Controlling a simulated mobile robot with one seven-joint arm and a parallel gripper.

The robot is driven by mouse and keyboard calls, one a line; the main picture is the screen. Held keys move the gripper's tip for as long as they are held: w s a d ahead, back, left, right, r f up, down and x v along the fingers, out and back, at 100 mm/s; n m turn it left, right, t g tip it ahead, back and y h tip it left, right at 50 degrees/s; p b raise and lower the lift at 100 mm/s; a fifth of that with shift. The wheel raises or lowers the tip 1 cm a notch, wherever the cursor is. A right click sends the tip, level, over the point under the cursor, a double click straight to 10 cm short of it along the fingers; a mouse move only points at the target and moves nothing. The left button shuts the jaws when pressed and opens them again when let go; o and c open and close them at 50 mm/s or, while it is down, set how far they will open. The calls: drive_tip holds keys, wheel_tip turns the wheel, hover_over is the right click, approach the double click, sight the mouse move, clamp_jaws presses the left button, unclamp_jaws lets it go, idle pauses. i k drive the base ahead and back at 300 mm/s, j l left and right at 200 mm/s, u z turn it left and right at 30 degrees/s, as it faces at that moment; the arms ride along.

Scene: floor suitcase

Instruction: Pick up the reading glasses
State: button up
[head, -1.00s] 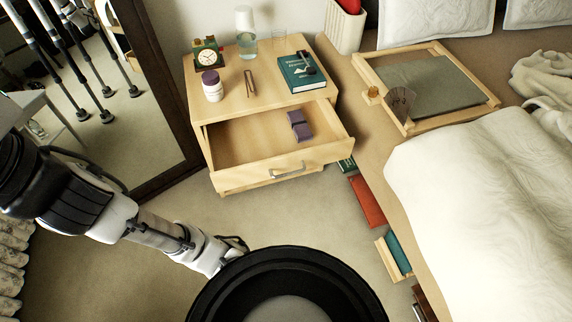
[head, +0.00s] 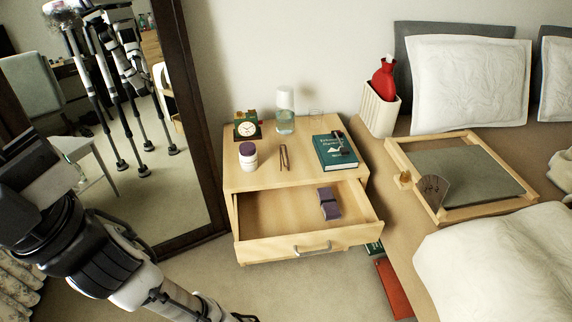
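A thin brown folded item (head: 284,157), which may be the reading glasses, lies on top of the wooden nightstand (head: 240,178). It is too small to be sure. A small dark item (head: 341,140) lies on the teal book (head: 334,153) at the nightstand's right; I cannot tell what it is. The nightstand's drawer (head: 270,216) is pulled open and holds a purple block-like item (head: 329,203). My arm comes in from the lower left and runs out at the bottom edge, so my gripper is out of view.
On the nightstand stand a white bottle with a purple lid (head: 248,156), a clock (head: 247,129), a water carafe (head: 285,112) and a clear glass (head: 316,122). A mirror (head: 190,120) stands left. The bed with a wooden tray (head: 460,211) is right. A red book (head: 393,290) lies below.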

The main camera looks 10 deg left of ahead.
sight(281, 152)
drive_tip(key=i+l+u, duration=0.3)
drive_tip(key=i, duration=0.3)
drive_tip(key=i+l+u, duration=0.3)
drive_tip(key=i+l, duration=0.15)
drive_tip(key=i, duration=0.1)
